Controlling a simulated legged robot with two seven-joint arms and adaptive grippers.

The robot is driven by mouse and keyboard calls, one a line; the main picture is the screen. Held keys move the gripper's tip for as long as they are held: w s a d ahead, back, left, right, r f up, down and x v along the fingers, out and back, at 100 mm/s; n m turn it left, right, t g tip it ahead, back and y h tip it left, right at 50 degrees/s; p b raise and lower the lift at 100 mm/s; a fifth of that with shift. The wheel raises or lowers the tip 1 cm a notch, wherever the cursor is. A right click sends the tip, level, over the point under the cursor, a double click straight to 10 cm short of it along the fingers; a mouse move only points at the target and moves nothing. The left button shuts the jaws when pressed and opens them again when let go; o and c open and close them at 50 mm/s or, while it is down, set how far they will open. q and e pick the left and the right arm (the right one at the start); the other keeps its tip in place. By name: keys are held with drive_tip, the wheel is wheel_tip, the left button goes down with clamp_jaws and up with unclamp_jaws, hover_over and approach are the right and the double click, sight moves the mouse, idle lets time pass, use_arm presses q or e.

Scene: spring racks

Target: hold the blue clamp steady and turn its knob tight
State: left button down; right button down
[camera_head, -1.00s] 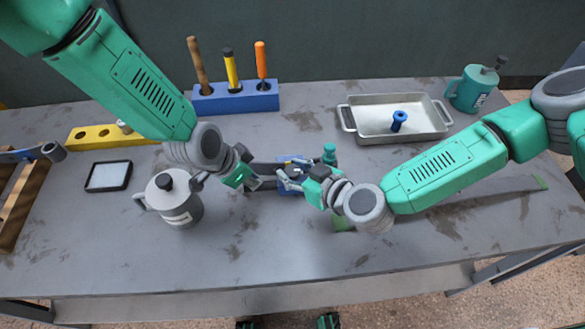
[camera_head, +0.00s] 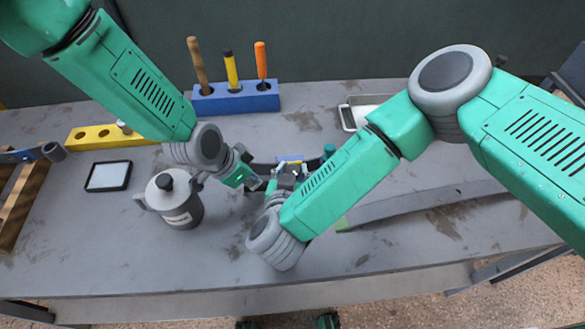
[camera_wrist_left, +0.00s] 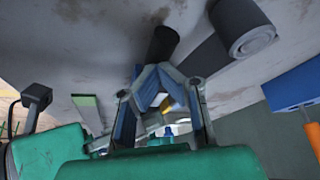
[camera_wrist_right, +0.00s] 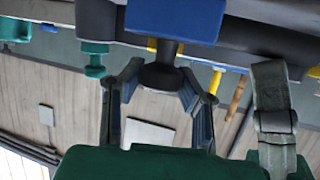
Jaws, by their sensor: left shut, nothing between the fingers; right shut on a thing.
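The blue clamp (camera_head: 292,160) sits on the bench in the middle of the head view, on a dark bar and partly hidden by my grippers. In the right wrist view its blue body (camera_wrist_right: 175,18) shows above, with a dark stem down to a round black knob (camera_wrist_right: 160,76). My right gripper (camera_wrist_right: 158,84) is shut on this knob. My left gripper (camera_head: 256,182) is left of the clamp, close to the bar. In the left wrist view its fingers (camera_wrist_left: 158,88) meet with nothing between them. I cannot tell whether it touches the clamp.
A grey pot (camera_head: 175,205) stands just left of my left gripper. A blue rack (camera_head: 235,100) with several tools is behind. A flat framed panel (camera_head: 108,176) and a yellow block (camera_head: 95,135) lie at left. My right arm partly covers a metal tray (camera_head: 365,106).

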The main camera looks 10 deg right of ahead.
drive_tip(key=shift+m+g+h, duration=0.7)
drive_tip(key=shift+m+h, duration=1.2)
drive_tip(key=shift+h, duration=0.2)
drive_tip(key=c, duration=1.1)
unclamp_jaws()
drive_tip(key=shift+a, duration=0.1)
drive_tip(key=v, duration=0.7)
drive_tip(key=shift+a, duration=0.25)
